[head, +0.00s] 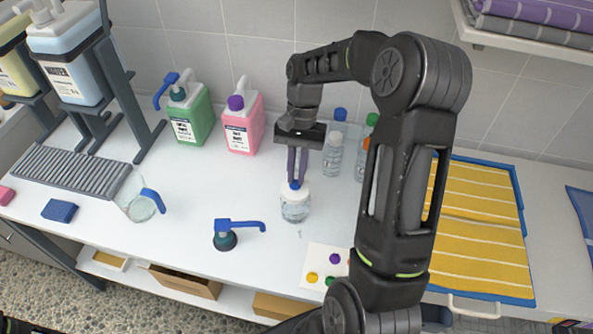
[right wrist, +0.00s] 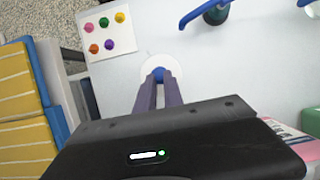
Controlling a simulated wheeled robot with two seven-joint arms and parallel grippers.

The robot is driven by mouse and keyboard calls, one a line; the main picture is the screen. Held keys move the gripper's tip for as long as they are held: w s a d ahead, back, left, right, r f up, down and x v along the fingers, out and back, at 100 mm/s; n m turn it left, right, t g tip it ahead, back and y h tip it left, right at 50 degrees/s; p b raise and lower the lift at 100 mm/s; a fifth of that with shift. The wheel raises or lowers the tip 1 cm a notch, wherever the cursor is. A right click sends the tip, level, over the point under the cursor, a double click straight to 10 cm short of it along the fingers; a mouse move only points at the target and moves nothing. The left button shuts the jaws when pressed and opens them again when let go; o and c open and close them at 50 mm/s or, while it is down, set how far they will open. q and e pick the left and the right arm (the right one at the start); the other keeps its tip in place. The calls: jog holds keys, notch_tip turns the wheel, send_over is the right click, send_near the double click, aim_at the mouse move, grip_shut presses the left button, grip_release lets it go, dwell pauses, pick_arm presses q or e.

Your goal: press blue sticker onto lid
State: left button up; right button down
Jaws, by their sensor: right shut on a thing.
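A clear jar (head: 295,208) with a white lid (head: 303,191) stands upright on the counter, near its middle. The lid also shows in the right wrist view (right wrist: 152,63). My right gripper (head: 295,180) points down over the lid, its fingers shut on a small blue sticker (right wrist: 159,74). The sticker shows at the fingertips, at the lid's top; I cannot tell whether it touches the lid or is just above it. The fingers hide part of the lid in the right wrist view. My left gripper is not in view.
A sticker sheet (right wrist: 107,33) with several coloured dots lies near the front edge. A blue-handled pump (head: 225,237) and a glass jug (head: 135,205) stand left. Small capped bottles (head: 333,158) and green and pink jugs (head: 242,125) stand behind. A yellow towel (head: 485,230) lies right.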

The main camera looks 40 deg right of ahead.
jog(key=shift+f+b, duration=0.35)
jog(key=shift+f, duration=0.2)
dwell(0.6)
dwell(0.4)
jog(key=c, duration=1.4)
grip_release()
jog(key=shift+o, duration=0.5)
jog(key=o, duration=0.5)
jog(key=shift+r, duration=0.1)
jog(key=shift+r+p, duration=2)
jog(key=shift+r, duration=0.45)
